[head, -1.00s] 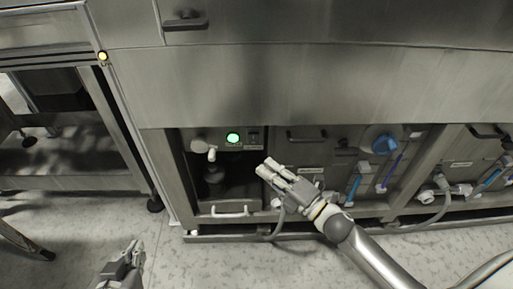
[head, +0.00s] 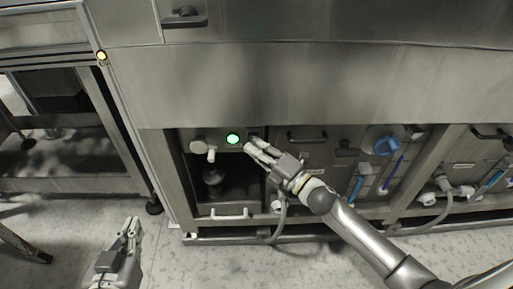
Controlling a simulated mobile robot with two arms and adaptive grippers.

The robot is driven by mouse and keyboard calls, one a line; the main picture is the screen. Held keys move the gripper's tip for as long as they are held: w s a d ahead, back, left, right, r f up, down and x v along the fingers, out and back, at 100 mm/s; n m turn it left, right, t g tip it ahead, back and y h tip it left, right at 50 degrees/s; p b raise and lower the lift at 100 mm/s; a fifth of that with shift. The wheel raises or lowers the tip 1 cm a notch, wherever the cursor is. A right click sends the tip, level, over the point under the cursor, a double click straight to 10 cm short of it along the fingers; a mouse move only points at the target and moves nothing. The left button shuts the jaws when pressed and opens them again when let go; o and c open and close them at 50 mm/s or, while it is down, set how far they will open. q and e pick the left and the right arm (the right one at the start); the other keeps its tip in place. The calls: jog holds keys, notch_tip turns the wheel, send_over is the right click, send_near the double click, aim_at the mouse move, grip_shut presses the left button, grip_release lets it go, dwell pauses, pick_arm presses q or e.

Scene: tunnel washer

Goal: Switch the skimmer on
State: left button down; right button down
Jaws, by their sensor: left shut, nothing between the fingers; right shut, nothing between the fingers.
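The skimmer's small panel is in the left bay under the steel washer, in the head view. A round green lamp (head: 233,138) glows on it. A small dark switch (head: 254,136) is just right of the lamp, partly hidden by my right gripper. My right gripper (head: 250,147) is shut and empty, with its fingertips at the lower edge of the switch; I cannot tell if they touch. My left gripper (head: 134,226) is shut and empty, low at the left over the floor.
A pale valve handle (head: 203,149) is left of the lamp. A white bar handle (head: 229,213) is below. A blue knob (head: 387,145) and blue-handled levers are to the right. A steel frame post (head: 176,190) bounds the bay on the left.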

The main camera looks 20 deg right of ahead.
pick_arm(q)
jog(key=s+a+f+g+y+p, duration=0.2)
jog(key=s+a+f+g+p, duration=0.1)
jog(key=s+f+g, duration=0.4)
notch_tip(320, 180, down, 2)
jog(key=shift+s+a+f, duration=0.15)
jog(key=shift+s+a, duration=0.25)
jog(key=shift+s, duration=0.75)
pick_arm(e)
jog(key=shift+w+d+r+m+h, duration=0.1)
jog(key=shift+w+r+m+h, duration=0.2)
jog(key=shift+m, duration=0.1)
